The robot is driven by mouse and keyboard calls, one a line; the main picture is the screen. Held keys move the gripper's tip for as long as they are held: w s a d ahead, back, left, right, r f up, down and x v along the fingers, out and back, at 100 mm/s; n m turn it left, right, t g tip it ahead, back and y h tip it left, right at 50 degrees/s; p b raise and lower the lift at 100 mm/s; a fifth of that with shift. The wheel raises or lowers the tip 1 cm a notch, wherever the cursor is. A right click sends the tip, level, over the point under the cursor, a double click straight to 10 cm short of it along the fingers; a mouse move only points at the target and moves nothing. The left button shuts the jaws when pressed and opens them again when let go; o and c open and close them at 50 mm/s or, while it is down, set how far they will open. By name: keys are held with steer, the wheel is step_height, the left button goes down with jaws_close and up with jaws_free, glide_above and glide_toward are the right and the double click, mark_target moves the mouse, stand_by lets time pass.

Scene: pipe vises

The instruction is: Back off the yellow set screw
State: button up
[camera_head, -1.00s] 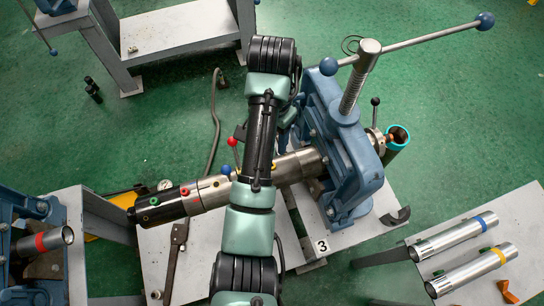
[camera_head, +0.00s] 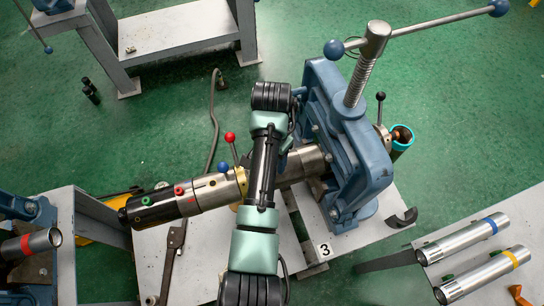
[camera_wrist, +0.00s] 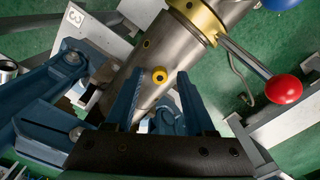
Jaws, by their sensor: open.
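The yellow set screw (camera_wrist: 160,76) is a small round knob with a dark centre, on the side of a steel cylinder (camera_wrist: 165,48) in the wrist view. My gripper (camera_wrist: 159,73) is open, its two blue fingers on either side of the screw in the picture. I cannot tell how much depth separates the fingertips from it. In the head view my arm covers the screw and the gripper. The steel cylinder (camera_head: 213,190) there runs into the blue vise (camera_head: 345,140).
A brass collar (camera_wrist: 203,16) and a red-balled lever (camera_wrist: 283,89) sit close on the right. Red (camera_head: 179,191) and green (camera_head: 147,200) screws mark the cylinder's left end. The vise's long handle (camera_head: 440,22) reaches out above. Two loose pipes (camera_head: 465,241) lie on the right table.

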jaws_close()
